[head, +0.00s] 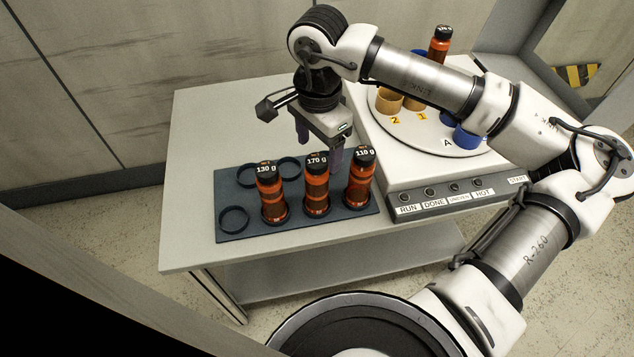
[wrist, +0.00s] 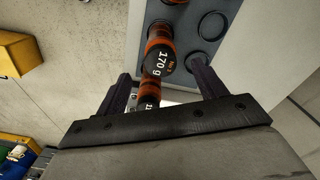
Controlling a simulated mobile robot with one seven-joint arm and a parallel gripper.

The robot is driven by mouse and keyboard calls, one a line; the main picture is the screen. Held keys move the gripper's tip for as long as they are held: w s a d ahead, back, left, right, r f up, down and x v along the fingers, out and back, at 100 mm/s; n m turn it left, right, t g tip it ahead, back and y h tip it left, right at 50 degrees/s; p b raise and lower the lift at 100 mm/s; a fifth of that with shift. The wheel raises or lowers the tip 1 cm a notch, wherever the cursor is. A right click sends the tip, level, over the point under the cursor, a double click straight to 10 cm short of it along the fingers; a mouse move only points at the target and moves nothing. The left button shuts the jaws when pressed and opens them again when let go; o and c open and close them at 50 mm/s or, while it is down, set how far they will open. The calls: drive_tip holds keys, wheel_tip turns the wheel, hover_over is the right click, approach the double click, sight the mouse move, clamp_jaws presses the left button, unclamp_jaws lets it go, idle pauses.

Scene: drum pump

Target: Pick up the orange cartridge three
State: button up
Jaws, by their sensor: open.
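Three orange cartridges with black caps stand upright in a dark rack (head: 232,186) on the table. Their caps read 130 g (head: 271,193), 170 g (head: 316,188) and 110 g (head: 359,180), left to right. My gripper (head: 320,150) is open and empty, above and behind the 170 g and 110 g cartridges. In the wrist view, the 170 g cartridge (wrist: 159,56) shows between the open fingers (wrist: 164,80), apart from them; another cartridge is partly hidden below it.
The rack has empty round slots (head: 233,219) at its left and back. A turntable (head: 385,121) with coloured cups and another orange cartridge (head: 438,46) stands at the back right. A button panel (head: 450,198) is right of the rack. The table's left side is clear.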

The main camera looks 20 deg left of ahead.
drive_tip(key=shift+s+a+f+p, duration=0.1)
drive_tip(key=shift+f+p, duration=0.55)
drive_tip(key=shift+f, duration=1.35)
drive_tip(key=shift+a+f+p, duration=0.1)
drive_tip(key=shift+f+p, duration=0.5)
drive_tip(key=shift+f, duration=1.35)
drive_tip(key=c, duration=1.1)
